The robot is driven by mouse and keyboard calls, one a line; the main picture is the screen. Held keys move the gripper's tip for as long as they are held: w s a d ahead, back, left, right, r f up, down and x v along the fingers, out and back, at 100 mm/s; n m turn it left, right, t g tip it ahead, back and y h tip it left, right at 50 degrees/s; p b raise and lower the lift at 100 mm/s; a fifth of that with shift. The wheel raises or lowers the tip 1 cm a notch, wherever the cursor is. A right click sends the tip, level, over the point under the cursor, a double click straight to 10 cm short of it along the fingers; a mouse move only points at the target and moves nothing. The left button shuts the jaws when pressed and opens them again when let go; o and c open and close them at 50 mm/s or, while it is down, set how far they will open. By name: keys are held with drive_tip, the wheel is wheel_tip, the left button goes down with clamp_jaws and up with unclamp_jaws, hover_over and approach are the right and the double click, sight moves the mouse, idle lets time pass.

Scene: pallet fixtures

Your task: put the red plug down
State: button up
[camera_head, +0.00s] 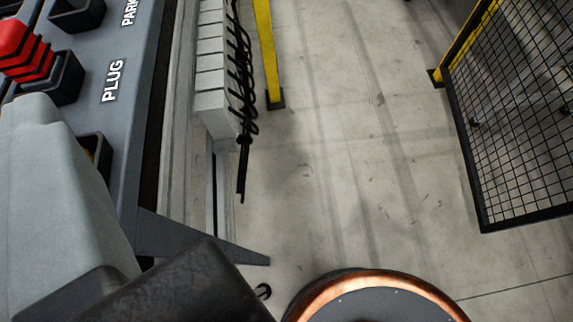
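The red plug (22,48), with a stepped body, is at the upper left, cut off by the picture's left edge. Its lower end is at a dark square socket (66,78) on a grey panel (128,130); I cannot tell how deep it sits. The panel carries the label PLUG (112,80) beside this socket and a partly cut-off label starting PARK (129,12) farther up. My gripper's fingers do not show, so whether they touch the plug cannot be seen. A large grey shape and a dark rounded part cover the lower left.
Another dark square socket (78,14) is at the top left; one with yellow inside (94,155) is partly covered. Black cables (243,80) hang beside grey boxes (211,70). A yellow post (266,50) and a mesh fence (515,120) stand on open concrete floor (350,150).

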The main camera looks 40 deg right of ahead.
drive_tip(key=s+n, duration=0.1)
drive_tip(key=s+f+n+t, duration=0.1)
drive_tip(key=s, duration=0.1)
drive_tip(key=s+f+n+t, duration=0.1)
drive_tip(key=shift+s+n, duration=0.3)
